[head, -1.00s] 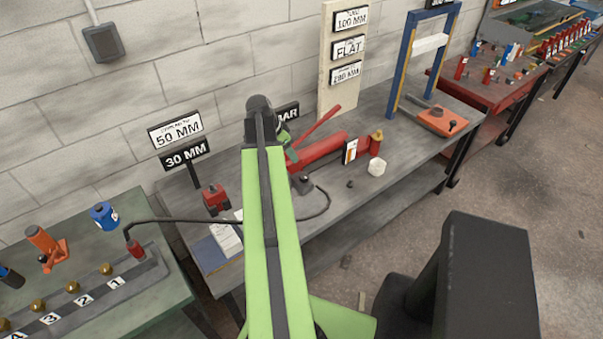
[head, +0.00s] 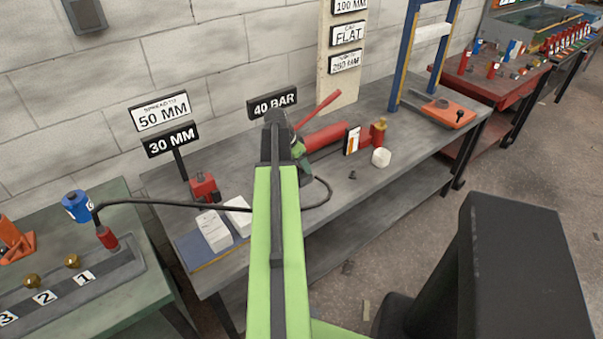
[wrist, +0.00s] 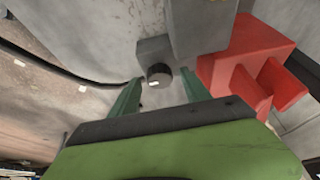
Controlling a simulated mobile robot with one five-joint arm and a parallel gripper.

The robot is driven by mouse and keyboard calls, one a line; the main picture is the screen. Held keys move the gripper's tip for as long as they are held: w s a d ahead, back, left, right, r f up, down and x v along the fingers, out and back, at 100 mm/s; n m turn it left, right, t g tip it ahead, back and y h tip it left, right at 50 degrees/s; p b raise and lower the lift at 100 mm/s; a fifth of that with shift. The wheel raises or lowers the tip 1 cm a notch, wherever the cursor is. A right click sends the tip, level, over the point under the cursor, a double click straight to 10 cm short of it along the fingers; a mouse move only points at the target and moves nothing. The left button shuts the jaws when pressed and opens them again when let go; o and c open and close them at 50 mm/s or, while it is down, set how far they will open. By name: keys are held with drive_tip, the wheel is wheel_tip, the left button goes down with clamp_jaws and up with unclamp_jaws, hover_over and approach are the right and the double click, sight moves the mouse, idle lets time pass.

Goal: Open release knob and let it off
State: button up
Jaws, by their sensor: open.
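The release knob (wrist: 158,74) is a small dark round knob with a white mark, on a grey block in the wrist view. My gripper (wrist: 158,92) is open, with one green finger on each side of the knob and gaps between. I cannot tell how deep the fingertips reach. In the head view the red hand pump (head: 325,137) with its raised red lever lies on the grey bench (head: 400,145). My arm hides the knob there, and my gripper shows only in part beside the pump's near end.
A red block-shaped part (wrist: 245,70) is close to the right finger in the wrist view. A black hose (head: 150,203) runs across to the left bench. White blocks (head: 214,230) and a red fitting (head: 204,188) stand left of my arm. A white hex piece (head: 381,157) is at right.

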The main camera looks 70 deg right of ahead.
drive_tip(key=shift+f, duration=0.1)
clamp_jaws()
idle(0.3)
drive_tip(key=shift+n, duration=0.4)
drive_tip(key=n, duration=0.1)
drive_tip(key=n+t, duration=0.1)
drive_tip(key=shift+s+n+h, duration=0.2)
drive_tip(key=shift+n+h, duration=0.2)
drive_tip(key=n+t, duration=0.1)
drive_tip(key=n, duration=0.2)
drive_tip(key=shift+s+n+t, duration=0.1)
drive_tip(key=shift+n+t, duration=0.2)
drive_tip(key=n+t, duration=0.1)
drive_tip(key=n, duration=0.3)
drive_tip(key=shift+d+t, duration=0.1)
drive_tip(key=shift+t, duration=0.3)
drive_tip(key=shift+n+t+y, duration=0.5)
drive_tip(key=shift+n+t, duration=0.1)
drive_tip(key=shift+n, duration=1.4)
drive_tip(key=shift+s, duration=0.1)
